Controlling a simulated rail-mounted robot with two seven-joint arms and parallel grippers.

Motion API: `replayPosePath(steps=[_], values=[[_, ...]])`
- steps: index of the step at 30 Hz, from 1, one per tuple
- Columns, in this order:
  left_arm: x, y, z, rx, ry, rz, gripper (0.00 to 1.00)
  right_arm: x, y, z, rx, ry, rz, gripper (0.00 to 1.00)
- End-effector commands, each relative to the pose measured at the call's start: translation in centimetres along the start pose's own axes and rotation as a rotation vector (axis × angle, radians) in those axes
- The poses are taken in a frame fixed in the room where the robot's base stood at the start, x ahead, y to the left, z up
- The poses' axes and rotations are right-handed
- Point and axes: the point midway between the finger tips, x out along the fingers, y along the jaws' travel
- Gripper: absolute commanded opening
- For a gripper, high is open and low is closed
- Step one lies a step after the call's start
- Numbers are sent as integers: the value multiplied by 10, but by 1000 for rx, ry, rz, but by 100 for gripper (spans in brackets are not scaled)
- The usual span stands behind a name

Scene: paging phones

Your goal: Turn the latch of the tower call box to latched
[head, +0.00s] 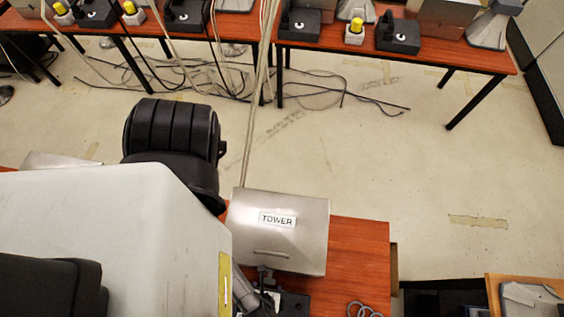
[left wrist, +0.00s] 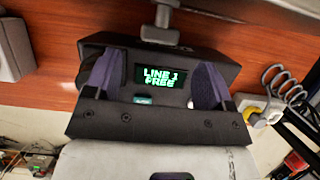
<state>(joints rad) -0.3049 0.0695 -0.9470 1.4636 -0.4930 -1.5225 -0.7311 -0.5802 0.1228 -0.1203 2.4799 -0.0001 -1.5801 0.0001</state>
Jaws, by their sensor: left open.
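The tower call box shows in the head view as a metallic hood (head: 300,240) with a "TOWER" label, on a reddish wooden table. In the left wrist view a black unit with a green "LINE 1 FREE" display (left wrist: 160,77) lies on the wood. A grey metal T-shaped piece (left wrist: 160,32) stands at its upper edge; I cannot tell whether it is the latch. My left gripper (left wrist: 155,70) is open, its two fingers apart on either side of the display, with nothing seen held. In the head view my left arm hides much of the table. My right gripper is not in view.
A coiled grey cord (left wrist: 285,88) lies right of the unit in the wrist view. Farther back are tables with black phones (head: 398,35) and yellow-topped devices. Cables (head: 330,92) lie on the floor.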

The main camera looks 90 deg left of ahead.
Motion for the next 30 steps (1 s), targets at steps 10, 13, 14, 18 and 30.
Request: replayPosePath(steps=[10, 13, 14, 18, 30], values=[[44, 0, 0, 1, -1, 0, 77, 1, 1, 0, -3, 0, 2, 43], [49, 0, 0, 0, 0, 0, 77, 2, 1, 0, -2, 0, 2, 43], [50, 0, 0, 0, 0, 1, 77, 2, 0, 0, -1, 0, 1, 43], [52, 0, 0, -1, 1, 0, 77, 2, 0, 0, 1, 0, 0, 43], [52, 0, 0, -1, 1, 0, 60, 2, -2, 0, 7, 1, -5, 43]])
